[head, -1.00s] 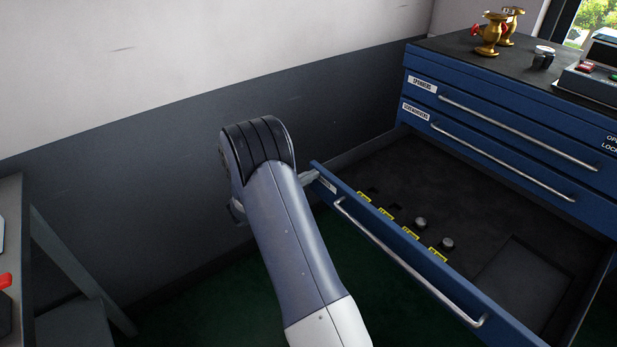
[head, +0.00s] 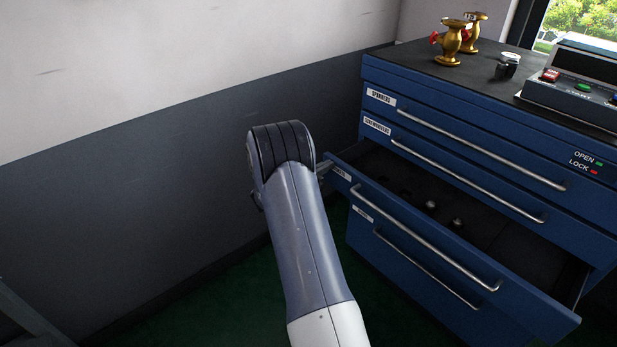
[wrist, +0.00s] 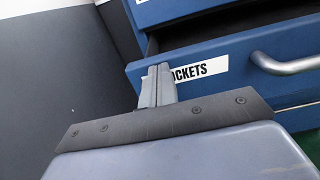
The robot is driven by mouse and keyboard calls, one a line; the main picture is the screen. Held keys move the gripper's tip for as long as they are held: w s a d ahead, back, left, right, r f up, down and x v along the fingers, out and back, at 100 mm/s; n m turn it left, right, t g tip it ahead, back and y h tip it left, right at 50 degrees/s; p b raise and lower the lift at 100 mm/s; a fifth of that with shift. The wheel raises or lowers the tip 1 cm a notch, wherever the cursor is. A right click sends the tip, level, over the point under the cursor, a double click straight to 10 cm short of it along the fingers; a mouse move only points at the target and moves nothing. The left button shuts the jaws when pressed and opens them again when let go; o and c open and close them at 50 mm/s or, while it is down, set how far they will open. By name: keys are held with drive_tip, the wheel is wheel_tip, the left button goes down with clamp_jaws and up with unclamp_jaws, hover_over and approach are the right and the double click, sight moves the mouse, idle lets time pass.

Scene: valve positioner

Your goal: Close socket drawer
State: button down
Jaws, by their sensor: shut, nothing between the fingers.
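The socket drawer (head: 465,278) is the third one down in the blue cabinet and stands partly open. Its silver bar handle (head: 425,240) runs along the front. A few small sockets (head: 431,205) sit on its dark floor. In the wrist view the drawer front (wrist: 240,90) carries a white label (wrist: 195,72) ending in "OCKETS". My gripper (wrist: 158,72) is shut and empty, its fingertips at the left end of that front, covering the label's start. It seems to touch the front. In the head view my arm mostly hides the gripper (head: 325,170).
Two shut drawers (head: 470,155) are above and another handled drawer (head: 400,265) is below. Brass valves (head: 454,42) and a control box (head: 580,85) stand on the cabinet top. A grey wall (head: 150,190) is to the left. Green floor shows below.

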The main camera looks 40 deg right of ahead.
drive_tip(key=b, duration=0.2)
hover_over(359, 163)
drive_tip(key=shift+d+r, duration=0.15)
drive_tip(key=shift+r, duration=0.05)
drive_tip(key=shift+d+r, duration=0.1)
drive_tip(key=shift+a, duration=0.3)
drive_tip(key=s+a, duration=0.1)
drive_tip(key=a, duration=1.3)
drive_tip(key=shift+f+p, duration=0.3)
drive_tip(key=shift+p, duration=0.15)
drive_tip(key=shift+d, duration=0.1)
drive_tip(key=d, duration=0.4)
drive_tip(key=d+b, duration=0.1)
drive_tip(key=d, duration=0.4)
drive_tip(key=w+d, duration=0.1)
drive_tip(key=d, duration=0.3)
drive_tip(key=shift+d, duration=0.4)
